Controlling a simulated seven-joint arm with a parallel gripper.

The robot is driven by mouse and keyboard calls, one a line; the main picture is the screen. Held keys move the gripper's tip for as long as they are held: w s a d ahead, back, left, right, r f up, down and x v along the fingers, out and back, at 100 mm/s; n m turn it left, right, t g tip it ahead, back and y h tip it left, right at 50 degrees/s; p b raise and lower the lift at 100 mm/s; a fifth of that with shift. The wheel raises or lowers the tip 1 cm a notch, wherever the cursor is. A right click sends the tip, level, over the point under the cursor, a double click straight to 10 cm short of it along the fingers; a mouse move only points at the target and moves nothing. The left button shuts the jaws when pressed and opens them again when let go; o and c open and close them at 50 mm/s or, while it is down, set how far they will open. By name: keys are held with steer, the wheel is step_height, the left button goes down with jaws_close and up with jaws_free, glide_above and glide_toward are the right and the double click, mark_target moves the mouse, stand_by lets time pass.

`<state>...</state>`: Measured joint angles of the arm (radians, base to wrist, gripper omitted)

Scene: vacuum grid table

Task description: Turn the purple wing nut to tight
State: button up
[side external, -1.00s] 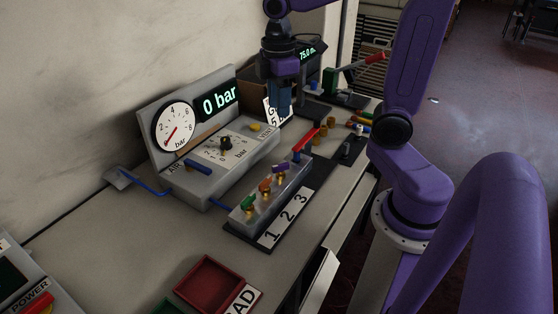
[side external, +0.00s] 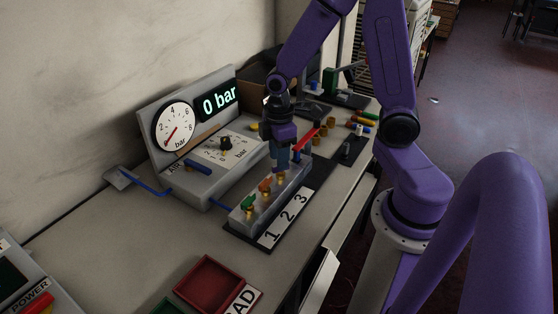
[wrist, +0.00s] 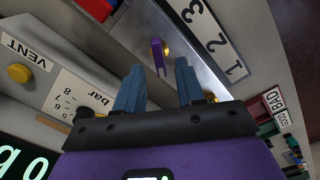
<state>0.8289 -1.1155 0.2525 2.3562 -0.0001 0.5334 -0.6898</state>
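The purple wing nut (wrist: 157,55) shows in the wrist view, edge on, between the two blue fingertips of my gripper (wrist: 158,75). A clear gap shows on both sides of it, so my gripper is open around or just above it; the exact height is hard to tell. In the side view my gripper (side external: 281,157) points down over the third place of the metal block (side external: 262,214), and its fingers hide most of the nut there. The orange wing nut (side external: 265,186) and the green wing nut (side external: 248,202) stand nearer on the block.
A red lever (side external: 306,140) rises close behind my gripper at the block's far end. The pressure box with its dial (side external: 174,127) and "0 bar" display (side external: 219,99) stands left.

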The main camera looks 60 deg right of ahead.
steer(key=shift+f, duration=1.05)
jaws_close()
